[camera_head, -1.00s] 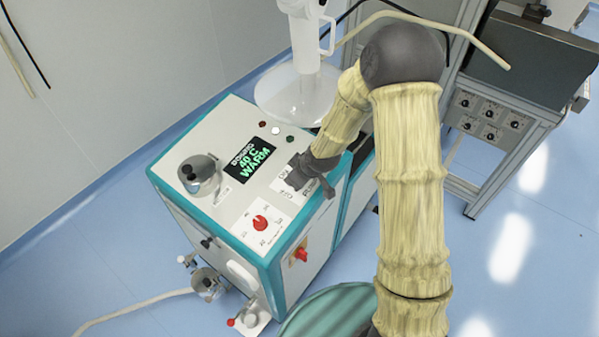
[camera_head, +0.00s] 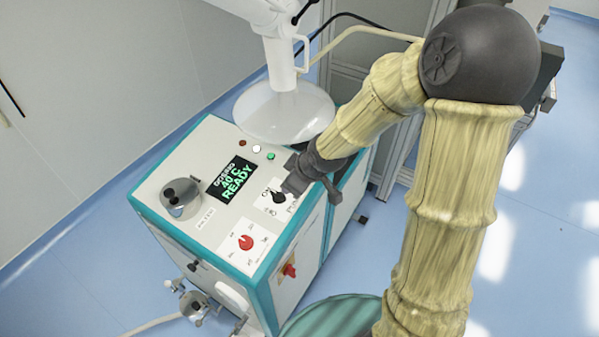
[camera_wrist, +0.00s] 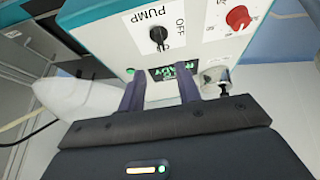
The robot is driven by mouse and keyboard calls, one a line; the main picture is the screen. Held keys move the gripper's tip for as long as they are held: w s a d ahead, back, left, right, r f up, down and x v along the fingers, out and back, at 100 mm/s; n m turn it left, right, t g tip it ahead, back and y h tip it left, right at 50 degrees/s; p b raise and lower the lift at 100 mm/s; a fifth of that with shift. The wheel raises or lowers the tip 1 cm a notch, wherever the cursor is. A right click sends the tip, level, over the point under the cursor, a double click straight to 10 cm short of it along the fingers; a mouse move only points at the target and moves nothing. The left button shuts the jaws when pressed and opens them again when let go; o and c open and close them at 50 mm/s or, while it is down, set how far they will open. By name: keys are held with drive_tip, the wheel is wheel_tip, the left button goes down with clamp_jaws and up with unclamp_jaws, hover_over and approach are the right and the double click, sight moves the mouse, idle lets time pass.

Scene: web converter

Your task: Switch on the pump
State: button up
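The pump switch is a black rotary knob (camera_head: 278,197) on a white plate on top of the machine. It also shows in the wrist view (camera_wrist: 157,35), beside the labels PUMP and OFF. My gripper (camera_head: 296,180) is just beyond the knob, toward the machine's right edge. In the wrist view my gripper (camera_wrist: 160,84) has its fingers apart with nothing between them, clear of the knob.
The machine's display (camera_head: 231,181) reads 40 C READY. A red knob (camera_head: 246,242) and a metal lidded pot (camera_head: 181,197) are near. A green lamp (camera_head: 271,156) looks lit. A large white funnel-shaped part (camera_head: 285,112) stands behind.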

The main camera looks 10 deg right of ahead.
drive_tip(key=p+v, duration=0.1)
drive_tip(key=v, duration=0.3)
drive_tip(key=shift+r+p, duration=0.2)
drive_tip(key=shift+p, duration=0.1)
drive_tip(key=shift+d, duration=0.1)
drive_tip(key=s+d+r+m+g+h, duration=0.2)
drive_tip(key=s+d+m+h, duration=0.1)
drive_tip(key=s+d+m, duration=0.7)
drive_tip(key=shift+s+m, duration=0.3)
drive_tip(key=shift+s, duration=0.3)
drive_tip(key=shift+w+a, duration=0.1)
drive_tip(key=shift+a, duration=0.05)
